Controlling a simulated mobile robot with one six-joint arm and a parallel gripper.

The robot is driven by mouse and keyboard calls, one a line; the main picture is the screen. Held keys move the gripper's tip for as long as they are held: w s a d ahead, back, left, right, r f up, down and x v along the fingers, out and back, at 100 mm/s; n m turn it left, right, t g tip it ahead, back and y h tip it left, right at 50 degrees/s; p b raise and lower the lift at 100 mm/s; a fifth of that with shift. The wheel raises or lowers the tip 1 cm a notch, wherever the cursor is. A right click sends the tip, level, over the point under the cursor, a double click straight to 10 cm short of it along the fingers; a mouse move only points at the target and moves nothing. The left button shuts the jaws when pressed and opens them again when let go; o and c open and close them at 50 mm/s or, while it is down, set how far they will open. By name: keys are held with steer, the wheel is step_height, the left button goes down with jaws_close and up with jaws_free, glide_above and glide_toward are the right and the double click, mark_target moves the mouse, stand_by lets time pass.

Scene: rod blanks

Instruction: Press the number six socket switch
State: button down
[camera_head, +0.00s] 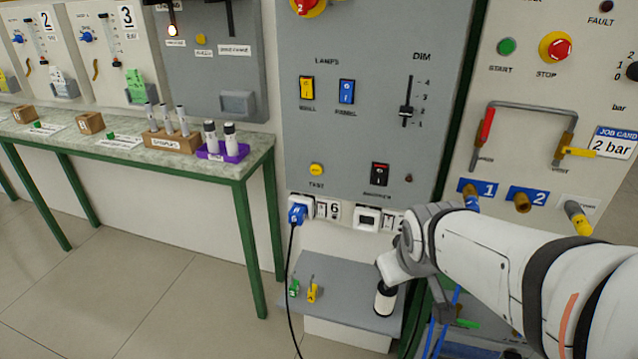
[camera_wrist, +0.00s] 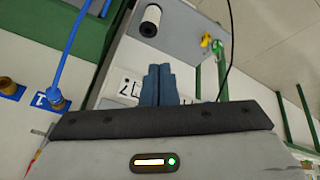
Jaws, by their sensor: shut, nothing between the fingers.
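The number six socket (camera_head: 297,202) is at the lower left of the grey panel in the head view. A blue plug (camera_head: 297,214) with a black cord is in it. Its small white switch (camera_head: 321,209) sits just right of the plug, beside the "6" label (camera_head: 335,210). My gripper's shut, empty fingers (camera_wrist: 158,84) show in the wrist view, in front of the lower panel, beside a white plate (camera_wrist: 123,88) marked "7". The fingers hide what is behind them. In the head view my wrist covers the fingers. Contact with the panel cannot be told.
Another socket (camera_head: 367,218) is right of number six. A grey shelf (camera_head: 340,280) below holds small green and yellow pieces (camera_head: 312,292) and a white-and-black cylinder (camera_head: 385,299). The black cord (camera_head: 288,270) hangs past the shelf's left side. Pipe fittings (camera_head: 522,202) are on the right.

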steer(key=w+a+f+n+t+y+b, duration=0.1)
steer(key=w+f+n+t+b, duration=0.25)
steer(key=w, duration=0.25)
steer(key=w+a+f+n+t+b, duration=0.1)
steer(key=w+f+n+t+b, duration=0.1)
steer(key=w+f+n+b, duration=0.3)
steer(key=w+a+f+n+t+y+b, duration=0.4)
steer(key=w+a+n+y+b, duration=0.2)
steer(key=n, duration=0.4)
steer(key=shift+w+a+n+y, duration=0.2)
steer(key=shift+a+n+y, duration=0.15)
steer(key=shift+a+y, duration=0.5)
steer(key=shift+a+t, duration=0.15)
steer(key=shift+t, duration=0.1)
glide_toward(321, 210)
steer(key=w+a, duration=0.1)
steer(key=w+a+f, duration=0.1)
steer(key=a, duration=0.1)
steer(key=w+a+f, duration=0.1)
steer(key=w, duration=0.1)
steer(key=shift+a, duration=0.2)
steer(key=shift+w+d+f, duration=0.1)
steer(key=shift+w+d, duration=0.1)
steer(key=shift+w, duration=0.4)
